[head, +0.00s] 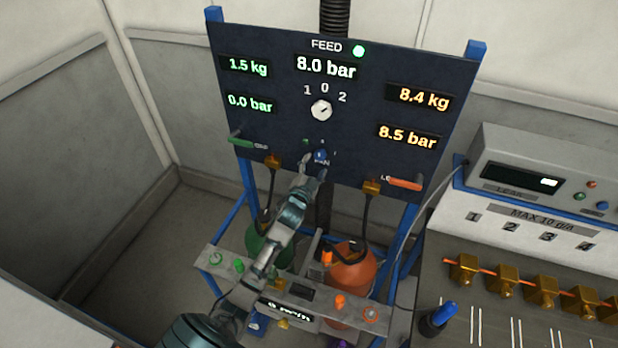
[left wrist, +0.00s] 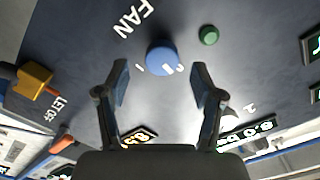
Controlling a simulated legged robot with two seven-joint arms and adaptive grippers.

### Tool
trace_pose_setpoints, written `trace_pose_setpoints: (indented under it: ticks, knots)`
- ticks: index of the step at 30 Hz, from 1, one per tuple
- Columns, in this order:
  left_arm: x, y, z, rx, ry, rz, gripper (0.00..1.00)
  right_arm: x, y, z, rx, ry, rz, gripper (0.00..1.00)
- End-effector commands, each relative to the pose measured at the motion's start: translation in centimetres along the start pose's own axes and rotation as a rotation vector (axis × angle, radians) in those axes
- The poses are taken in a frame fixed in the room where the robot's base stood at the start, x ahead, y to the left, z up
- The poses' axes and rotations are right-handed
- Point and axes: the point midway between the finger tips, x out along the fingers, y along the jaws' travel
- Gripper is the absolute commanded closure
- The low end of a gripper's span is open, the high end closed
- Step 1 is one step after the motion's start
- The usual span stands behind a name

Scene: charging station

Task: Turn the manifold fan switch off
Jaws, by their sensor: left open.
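The fan switch is a round blue knob (head: 320,156) low in the middle of the dark panel, partly hidden by my left gripper (head: 312,168) in the head view. In the left wrist view the blue knob (left wrist: 161,57) sits beside the word FAN, with small white marks near it. My left gripper (left wrist: 161,82) is open there, with one finger on each side of the picture's middle and the knob just ahead of the fingertips. I cannot tell if the fingers touch it. The knob's exact setting is unclear. My right gripper is not in view.
The panel (head: 270,110) has a white dial (head: 321,110), a green handle (head: 247,144) and an orange handle (head: 405,184). A green button (left wrist: 208,35) is near the knob. Green (head: 266,243) and orange (head: 352,272) tanks stand below. A console (head: 530,230) stands at right.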

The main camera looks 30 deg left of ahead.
Motion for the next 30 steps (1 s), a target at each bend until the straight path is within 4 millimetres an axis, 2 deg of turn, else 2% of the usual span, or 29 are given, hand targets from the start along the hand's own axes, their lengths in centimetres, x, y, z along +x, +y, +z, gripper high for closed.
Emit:
trace_pose_setpoints:
  ticks: [1, 6, 12, 30]
  knots:
    - [-1.3, 0.1, 0.1, 0.0, 0.0, 0.001, 0.33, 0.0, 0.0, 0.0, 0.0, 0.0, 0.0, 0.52]
    - [-4.8, 0.1, 0.2, -0.001, -0.002, 0.002, 0.33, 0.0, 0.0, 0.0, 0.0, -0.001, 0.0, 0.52]
    - [-7.0, 0.2, 0.3, -0.001, -0.003, 0.003, 0.33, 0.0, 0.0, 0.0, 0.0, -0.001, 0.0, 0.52]
    - [-7.4, 0.2, 0.3, -0.003, -0.005, 0.005, 0.33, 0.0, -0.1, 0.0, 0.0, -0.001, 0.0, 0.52]
